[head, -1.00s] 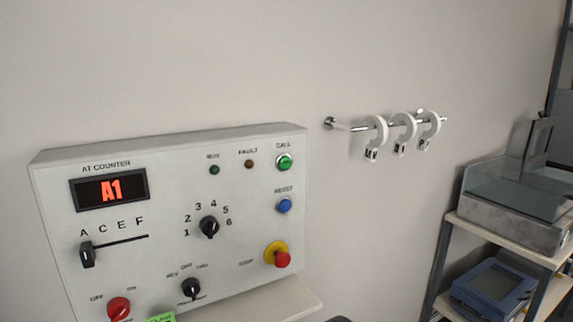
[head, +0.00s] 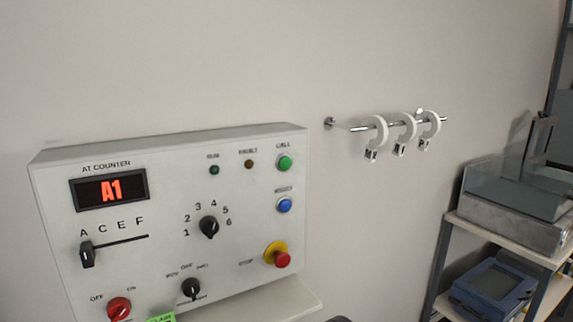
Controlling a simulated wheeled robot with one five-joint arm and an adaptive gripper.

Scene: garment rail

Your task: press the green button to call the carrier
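The green button (head: 284,163) is at the upper right of the grey control panel (head: 180,178), under the label CALL. A green RUN lamp (head: 214,170) and a brown FAULT lamp (head: 248,164) sit left of the button; both look dark. The blue button (head: 284,205) is below the green one. My gripper is not clearly seen; only a small dark shape shows at the bottom edge, right of the panel.
A red stop button (head: 282,260) on a yellow base, a rotary dial (head: 209,227), a slider (head: 87,255) and a red switch (head: 119,308) share the panel. A wall rail (head: 354,128) holds three white tagged rings. A shelf (head: 510,240) with equipment stands at right.

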